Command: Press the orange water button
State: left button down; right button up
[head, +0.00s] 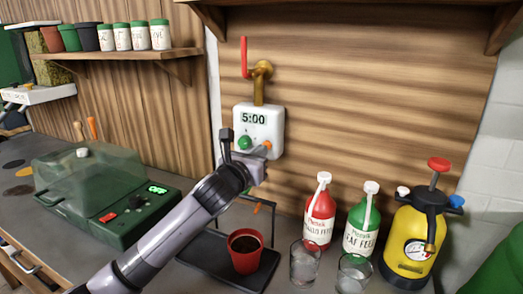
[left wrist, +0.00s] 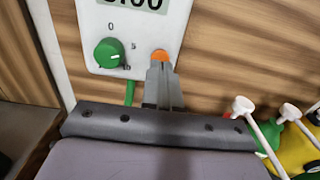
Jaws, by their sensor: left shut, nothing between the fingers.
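The white water timer (head: 259,128) hangs on the wooden wall below a brass tap and reads 5:00. A green dial (head: 244,143) is at its lower left. The orange button (head: 267,145) is at its lower right, partly hidden by my gripper in the head view. In the left wrist view the orange button (left wrist: 160,55) shows just above my fingertips. My left gripper (head: 262,150) is shut and empty, its tips at the button; it also shows in the left wrist view (left wrist: 162,68). I cannot tell whether the tips touch the button. My right gripper is not in view.
A red pot (head: 245,262) with soil stands on a black tray below the timer. Red (head: 319,215) and green (head: 360,225) pump bottles, two glasses and a yellow sprayer (head: 408,240) stand to the right. A green lidded box (head: 110,190) is at left.

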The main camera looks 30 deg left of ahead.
pick_arm(q)
jog(key=shift+w, duration=0.8)
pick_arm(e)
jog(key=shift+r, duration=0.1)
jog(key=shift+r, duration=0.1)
